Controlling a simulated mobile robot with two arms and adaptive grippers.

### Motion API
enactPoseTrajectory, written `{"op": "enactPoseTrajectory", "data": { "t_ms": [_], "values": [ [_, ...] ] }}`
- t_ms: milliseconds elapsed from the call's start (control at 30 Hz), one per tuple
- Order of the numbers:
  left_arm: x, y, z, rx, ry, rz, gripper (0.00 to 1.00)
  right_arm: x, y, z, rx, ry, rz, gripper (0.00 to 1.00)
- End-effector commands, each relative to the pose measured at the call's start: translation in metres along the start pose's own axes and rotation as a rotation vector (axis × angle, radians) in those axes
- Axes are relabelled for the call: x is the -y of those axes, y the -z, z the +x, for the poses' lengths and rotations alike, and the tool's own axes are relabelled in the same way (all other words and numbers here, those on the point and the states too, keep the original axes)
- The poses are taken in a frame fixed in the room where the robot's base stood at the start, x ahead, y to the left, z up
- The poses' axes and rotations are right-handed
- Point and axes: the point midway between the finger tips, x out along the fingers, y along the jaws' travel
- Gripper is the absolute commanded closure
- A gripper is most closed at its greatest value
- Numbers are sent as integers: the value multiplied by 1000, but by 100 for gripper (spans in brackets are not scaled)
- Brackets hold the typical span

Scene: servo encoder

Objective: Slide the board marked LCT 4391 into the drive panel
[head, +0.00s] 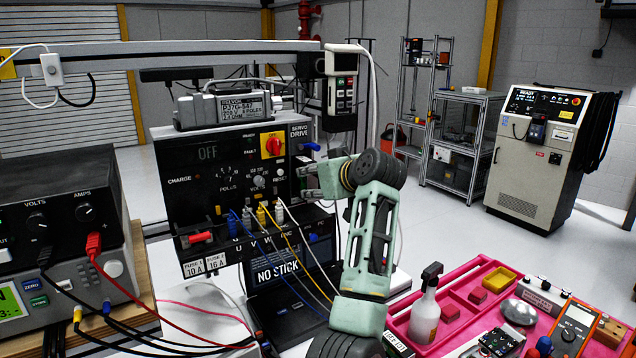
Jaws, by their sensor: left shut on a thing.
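The drive panel (205,165), a black box marked SERVO DRIVE, stands left of centre. Blue levers show at its right side, above and below my gripper. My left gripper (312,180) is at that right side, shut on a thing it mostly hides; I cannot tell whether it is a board. The mint-green arm comes up from the bottom centre. A white label (397,343) beside the arm at the bottom seems to begin with LC, but is too small and cut off to read surely. My right gripper is not in view.
Blue, yellow and white leads (262,208) hang from the drive's front. A pendant (341,88) hangs above my gripper. A pink tray (395,322) holds a spray bottle (425,312) and small parts at the lower right. A bench supply (50,215) stands at left.

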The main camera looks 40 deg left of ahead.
Motion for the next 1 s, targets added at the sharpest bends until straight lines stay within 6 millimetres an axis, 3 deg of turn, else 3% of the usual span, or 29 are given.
{"op": "enactPoseTrajectory", "data": {
  "t_ms": [500,967,1000],
  "values": [
    [0,9,21,-2,0,0,97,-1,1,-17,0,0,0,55],
    [0,9,24,-3,-1,-1,97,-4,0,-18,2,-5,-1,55],
    [0,9,24,-3,-1,-1,71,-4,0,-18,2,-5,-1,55]
  ]
}}
